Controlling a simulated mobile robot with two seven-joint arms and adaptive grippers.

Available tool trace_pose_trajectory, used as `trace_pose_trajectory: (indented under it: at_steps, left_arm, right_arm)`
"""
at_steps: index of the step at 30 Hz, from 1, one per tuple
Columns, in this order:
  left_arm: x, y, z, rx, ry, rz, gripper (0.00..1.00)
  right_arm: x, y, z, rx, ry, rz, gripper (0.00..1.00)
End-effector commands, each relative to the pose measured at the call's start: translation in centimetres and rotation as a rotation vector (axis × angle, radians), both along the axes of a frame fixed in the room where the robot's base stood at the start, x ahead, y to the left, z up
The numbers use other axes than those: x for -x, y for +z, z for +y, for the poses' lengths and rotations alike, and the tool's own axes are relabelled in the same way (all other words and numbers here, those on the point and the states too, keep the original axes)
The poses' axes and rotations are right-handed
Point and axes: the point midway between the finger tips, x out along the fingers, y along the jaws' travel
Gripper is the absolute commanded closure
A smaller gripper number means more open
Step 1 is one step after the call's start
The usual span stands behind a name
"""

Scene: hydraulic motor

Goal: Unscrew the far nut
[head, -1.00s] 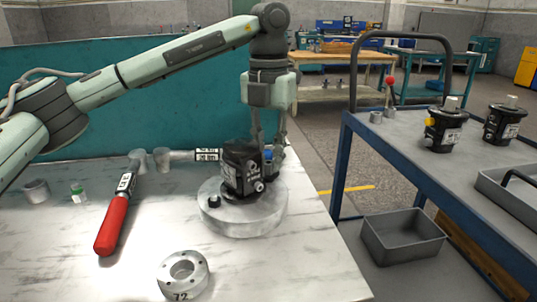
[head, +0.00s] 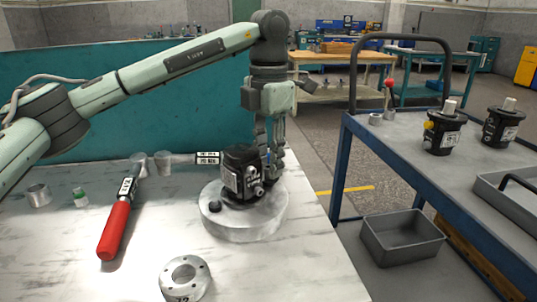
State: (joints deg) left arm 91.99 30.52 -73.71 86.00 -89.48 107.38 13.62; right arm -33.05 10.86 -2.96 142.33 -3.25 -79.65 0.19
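The black hydraulic motor (head: 231,176) stands on a round metal base (head: 242,222) on the marbled table. A dark nut (head: 215,206) shows at the near left of the base. The far nut is not visible; the motor and my gripper cover that side. My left gripper (head: 270,168) points down at the far right side of the motor, close against it. Its fingertips are partly hidden, so I cannot tell whether they are open or shut on anything. My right gripper is not in view.
A red-handled tool (head: 115,228) lies left of the base, and a metal ring flange (head: 184,277) lies in front. Small cups (head: 162,161) stand at the back. A blue cart (head: 400,150) with more motors (head: 442,135) stands at right. The table's right front is clear.

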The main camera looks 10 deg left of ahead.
Motion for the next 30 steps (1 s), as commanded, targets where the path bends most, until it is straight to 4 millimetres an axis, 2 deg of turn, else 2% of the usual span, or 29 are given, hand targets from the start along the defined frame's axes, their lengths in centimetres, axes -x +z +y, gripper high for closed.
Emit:
trace_pose_trajectory:
  at_steps: [3, 8, 28, 30]
  left_arm:
    - [0.01, 0.06, 0.01, 0.000, -0.199, 0.001, 0.71]
    - [0.01, -0.02, 0.01, 0.001, -0.352, 0.001, 0.71]
    - [-0.01, -0.04, -0.01, 0.001, -0.366, 0.001, 0.71]
    - [-0.02, -0.04, -0.02, 0.001, -0.366, 0.001, 0.79]
  right_arm:
    - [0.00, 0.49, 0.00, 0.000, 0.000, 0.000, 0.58]
    - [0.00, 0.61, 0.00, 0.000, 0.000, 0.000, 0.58]
    - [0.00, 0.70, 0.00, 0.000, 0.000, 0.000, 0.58]
    - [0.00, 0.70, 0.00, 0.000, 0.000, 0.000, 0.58]
